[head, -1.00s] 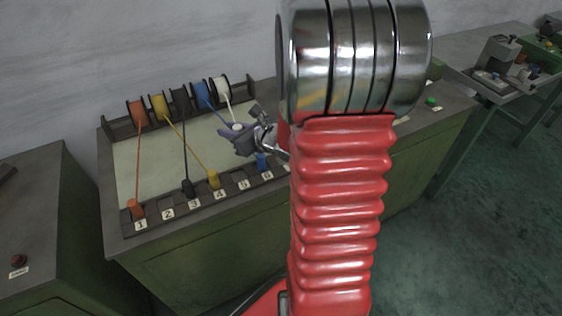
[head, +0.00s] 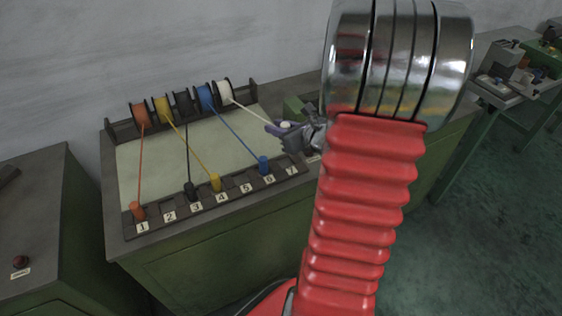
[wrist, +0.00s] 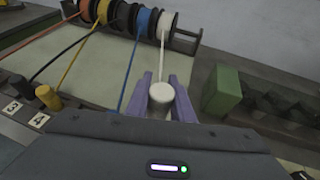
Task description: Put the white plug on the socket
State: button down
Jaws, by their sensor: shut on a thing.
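The white plug (wrist: 161,97) is held between the purple fingers of my gripper (wrist: 160,98) in the wrist view. In the head view my gripper (head: 283,130) is shut on the white plug (head: 285,126) above the right part of the panel. A taut white cord runs from the plug to the white spool (head: 225,92) at the back. The socket strip (head: 175,218) runs along the panel's front edge, with labels 1 to 7. Orange stands at 1, black near 3, yellow near 4 and blue near 6. Sockets 2 and 5 look empty; socket 7 (head: 290,169) is beside my gripper and partly hidden.
Orange, yellow, black and blue spools stand left of the white one, with cords crossing the pale panel (head: 150,160). A green block (wrist: 222,90) stands right of the panel. My red arm hides the bench's right part. A side bench (head: 30,220) stands at left.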

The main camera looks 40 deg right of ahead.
jog(key=shift+f, duration=2.85)
jog(key=shift+f, duration=2.05)
jog(key=c, duration=1.5)
grip_release()
jog(key=shift+f, duration=0.1)
jog(key=shift+c, duration=0.2)
